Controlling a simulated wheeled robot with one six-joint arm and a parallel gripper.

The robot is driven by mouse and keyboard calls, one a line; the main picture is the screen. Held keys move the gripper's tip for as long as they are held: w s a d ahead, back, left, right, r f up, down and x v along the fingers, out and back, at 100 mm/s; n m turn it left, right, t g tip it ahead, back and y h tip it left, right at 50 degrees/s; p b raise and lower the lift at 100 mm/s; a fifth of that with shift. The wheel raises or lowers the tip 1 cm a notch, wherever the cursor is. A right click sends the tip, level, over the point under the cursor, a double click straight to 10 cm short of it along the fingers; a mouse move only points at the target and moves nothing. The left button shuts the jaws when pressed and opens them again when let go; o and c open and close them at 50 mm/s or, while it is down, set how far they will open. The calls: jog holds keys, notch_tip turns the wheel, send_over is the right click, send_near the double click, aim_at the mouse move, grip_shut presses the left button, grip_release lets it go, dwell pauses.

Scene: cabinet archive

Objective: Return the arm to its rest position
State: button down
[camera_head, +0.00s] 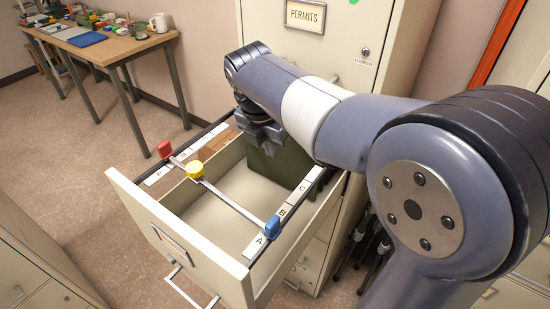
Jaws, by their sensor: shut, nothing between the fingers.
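My arm reaches from the lower right to the open cabinet drawer. My gripper (262,136) hangs over the back part of the drawer (190,245), above a dark green folder or box (285,165). Its fingertips are hard to make out, and I cannot tell if they touch the green thing. I see nothing held in it.
A rod with red (165,149), yellow (195,170) and blue (272,228) knobs crosses the drawer. The cabinet (340,45) bears a PERMITS label (306,15). A cluttered wooden table (110,47) stands at the back left. Open floor (70,170) lies left of the drawer.

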jog(key=shift+a+r, duration=0.1)
jog(key=shift+r, duration=0.5)
jog(key=w+d+b+x, duration=0.1)
jog(key=x, duration=0.9)
jog(key=shift+w+b, duration=0.3)
jog(key=shift+d, duration=0.1)
